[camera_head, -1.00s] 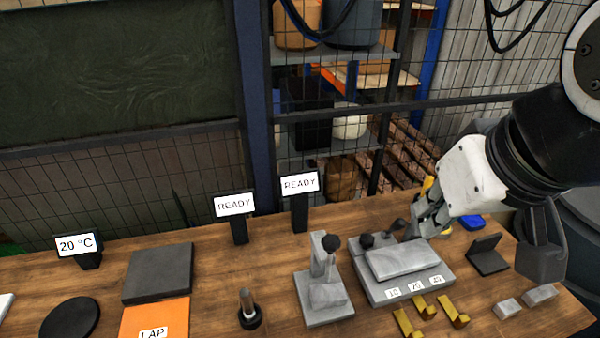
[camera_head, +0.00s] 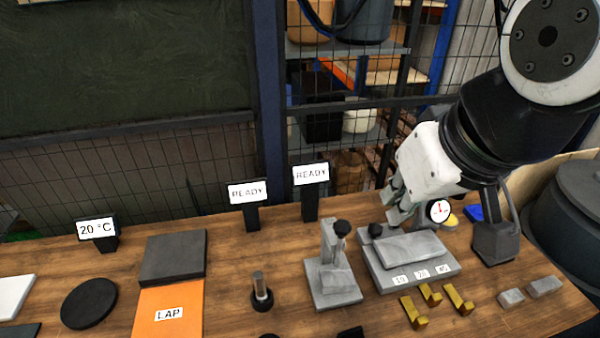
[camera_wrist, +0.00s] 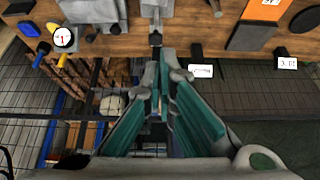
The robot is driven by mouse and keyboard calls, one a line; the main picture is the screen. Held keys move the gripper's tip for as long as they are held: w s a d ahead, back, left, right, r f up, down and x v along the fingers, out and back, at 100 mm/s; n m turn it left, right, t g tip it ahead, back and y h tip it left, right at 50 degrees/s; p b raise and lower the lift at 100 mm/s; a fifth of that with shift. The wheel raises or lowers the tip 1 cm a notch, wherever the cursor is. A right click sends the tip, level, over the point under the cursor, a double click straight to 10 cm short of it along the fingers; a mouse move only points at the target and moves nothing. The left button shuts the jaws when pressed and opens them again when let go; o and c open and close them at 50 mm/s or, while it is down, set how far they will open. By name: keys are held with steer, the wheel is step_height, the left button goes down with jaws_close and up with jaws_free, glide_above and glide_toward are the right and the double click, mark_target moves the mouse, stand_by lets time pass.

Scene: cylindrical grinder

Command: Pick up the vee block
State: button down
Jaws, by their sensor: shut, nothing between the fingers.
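I cannot tell for sure which piece is the vee block. Candidates in the head view are two small grey blocks, one (camera_head: 511,298) left of the other (camera_head: 545,286), at the right front of the bench, and several small brass angled pieces (camera_head: 413,312) in front of the grey numbered fixture (camera_head: 385,275). My gripper (camera_head: 393,207) is shut and empty, above the back edge of the bench, behind the fixture. In the wrist view its closed fingers (camera_wrist: 162,85) point toward the bench edge. A dark angled piece seen earlier at the right is now hidden behind my arm.
A grey stand with a black knob (camera_head: 332,275) is left of the fixture. A dial gauge (camera_head: 439,211) stands behind it. Two READY signs (camera_head: 311,176) (camera_head: 248,192) line the back edge. An orange LAP mat (camera_head: 168,310) and black disc (camera_head: 89,302) lie left. Wire mesh rises behind.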

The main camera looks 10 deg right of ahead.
steer(key=c, duration=1.6)
jaws_free()
steer(key=shift+w+d+f, duration=0.1)
steer(key=shift+w+f, duration=0.05)
steer(key=shift+f, duration=0.05)
steer(key=shift+c, duration=0.2)
steer(key=o, duration=1.2)
steer(key=w+f+m, duration=0.1)
steer(key=w+d+f+g, duration=0.1)
steer(key=f, duration=0.1)
steer(key=d+f+m, duration=0.1)
steer(key=shift+w+f+m+g+h, duration=0.25)
steer(key=shift+w+m+g+h, duration=0.05)
steer(key=shift+w+h, duration=0.1)
steer(key=m+g+y+p, duration=0.1)
steer(key=m+g+y, duration=0.35)
steer(key=m, duration=0.95)
glide_above(357, 331)
steer(key=s+d, duration=0.2)
steer(key=d, duration=0.2)
step_height(357, 331, down, 29)
steer(key=shift+y, duration=0.45)
steer(key=x, duration=0.8)
steer(key=shift+a, duration=0.1)
steer(key=shift+x, duration=2.75)
